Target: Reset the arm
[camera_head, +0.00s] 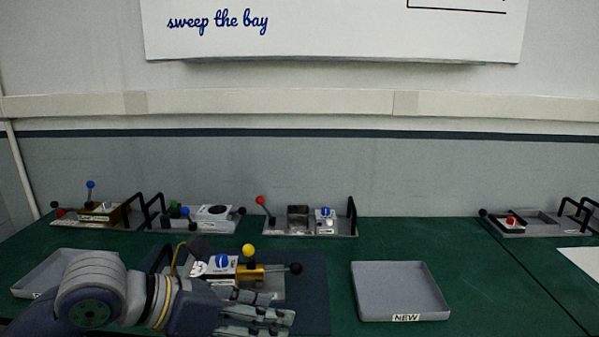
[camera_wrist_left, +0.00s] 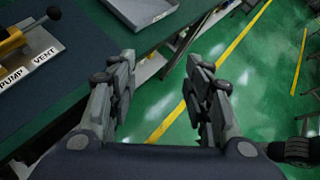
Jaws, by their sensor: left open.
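My left arm comes in from the left in the head view, low over the green table. Its gripper (camera_head: 256,315) points right, above the dark mat near the front. In the left wrist view the gripper (camera_wrist_left: 162,100) is open and empty, its two fingers apart over the table's edge and the floor. Behind the arm, a unit with a blue knob, a yellow-topped lever (camera_head: 248,250) and a black-ended lever stands on the dark mat (camera_head: 314,290). Its base (camera_wrist_left: 30,55), marked PUMP and VENT, shows at the left of the wrist view. My right gripper is out of view.
A grey tray marked NEW (camera_head: 400,290) lies right of the mat. Another grey tray (camera_head: 42,272) is partly hidden behind my arm. Several lever units stand along the back, including one with a red-topped lever (camera_head: 262,202). The green table (camera_head: 470,280) is clear right of the NEW tray.

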